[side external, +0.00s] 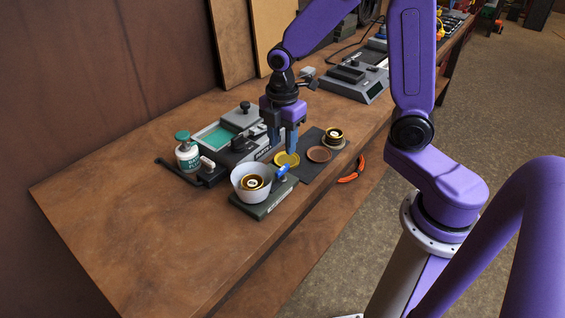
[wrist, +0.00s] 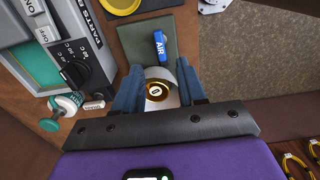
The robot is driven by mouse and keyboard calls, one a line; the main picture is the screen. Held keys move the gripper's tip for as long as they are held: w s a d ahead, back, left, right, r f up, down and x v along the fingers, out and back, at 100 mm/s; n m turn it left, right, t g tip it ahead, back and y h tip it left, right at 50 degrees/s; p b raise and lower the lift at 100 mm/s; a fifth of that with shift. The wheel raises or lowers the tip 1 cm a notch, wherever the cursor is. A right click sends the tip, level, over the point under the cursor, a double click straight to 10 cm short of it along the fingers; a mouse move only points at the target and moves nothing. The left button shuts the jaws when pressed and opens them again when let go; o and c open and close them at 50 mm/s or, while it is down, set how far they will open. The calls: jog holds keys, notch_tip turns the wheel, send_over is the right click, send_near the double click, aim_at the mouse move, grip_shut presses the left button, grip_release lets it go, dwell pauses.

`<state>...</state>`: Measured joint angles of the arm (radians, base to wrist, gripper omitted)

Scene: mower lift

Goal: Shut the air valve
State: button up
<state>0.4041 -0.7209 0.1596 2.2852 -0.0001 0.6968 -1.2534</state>
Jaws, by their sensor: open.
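The air valve (side external: 283,170) is a small blue lever on a dark green base plate (side external: 262,208). In the wrist view the lever (wrist: 159,46) reads "AIR" and lies lengthwise up the picture, in line with the white cup. The white cup (side external: 240,187) stands on the same plate beside the lever and holds a brass ring part (wrist: 157,92). My gripper (side external: 284,148) is open and empty, pointing down above the plate area, apart from the lever. In the wrist view its fingers (wrist: 160,67) stand wide on either side of the cup, with the lever beyond the tips.
A grey washer with a teal basin (side external: 213,137) and a green-capped bottle (side external: 187,155) stand left. Orange pliers (side external: 352,168) lie right. The bench's near left is clear.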

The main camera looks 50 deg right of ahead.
aim_at(282, 168)
notch_tip(282, 168, down, 7)
jog(key=shift+f, duration=0.15)
dwell(0.4)
grip_shut()
